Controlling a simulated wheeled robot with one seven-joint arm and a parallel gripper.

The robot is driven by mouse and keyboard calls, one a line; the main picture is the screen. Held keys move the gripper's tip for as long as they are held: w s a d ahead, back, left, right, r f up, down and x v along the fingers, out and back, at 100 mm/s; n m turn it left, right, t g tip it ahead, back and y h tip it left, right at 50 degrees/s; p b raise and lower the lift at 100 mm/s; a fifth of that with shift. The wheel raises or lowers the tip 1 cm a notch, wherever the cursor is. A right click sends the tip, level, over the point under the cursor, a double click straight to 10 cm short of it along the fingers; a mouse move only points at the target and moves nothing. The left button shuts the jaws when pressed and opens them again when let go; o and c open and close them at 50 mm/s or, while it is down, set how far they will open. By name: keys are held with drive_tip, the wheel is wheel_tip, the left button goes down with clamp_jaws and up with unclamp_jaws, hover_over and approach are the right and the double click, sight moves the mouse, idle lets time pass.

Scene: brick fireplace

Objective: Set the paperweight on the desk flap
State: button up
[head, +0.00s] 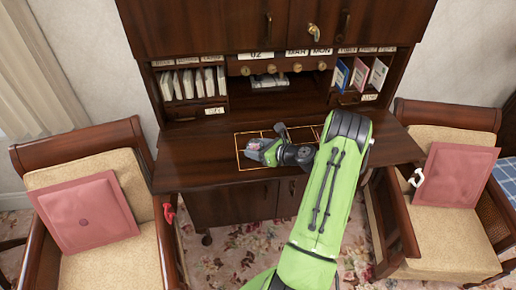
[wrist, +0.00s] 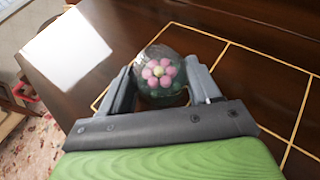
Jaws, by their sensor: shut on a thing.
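The paperweight (wrist: 160,72) is a clear glass dome with a pink flower and green inside. It sits between the two fingers of my gripper (wrist: 162,90), which is shut on it. In the head view my gripper (head: 262,150) is low over the left part of the desk flap (head: 190,165), within the yellow-outlined area. The flap is dark brown wood with thin yellow lines, and it also shows in the wrist view (wrist: 245,30). I cannot tell whether the paperweight touches the flap.
Upright papers (head: 190,83) fill the left pigeonholes, and coloured booklets (head: 358,75) stand at the right. Padded chairs with pink cushions flank the desk on the left (head: 88,215) and right (head: 455,175). The flap's left end is clear.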

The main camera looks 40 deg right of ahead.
drive_tip(key=shift+f, duration=0.1)
drive_tip(key=o, duration=1.3)
drive_tip(key=shift+c, duration=0.2)
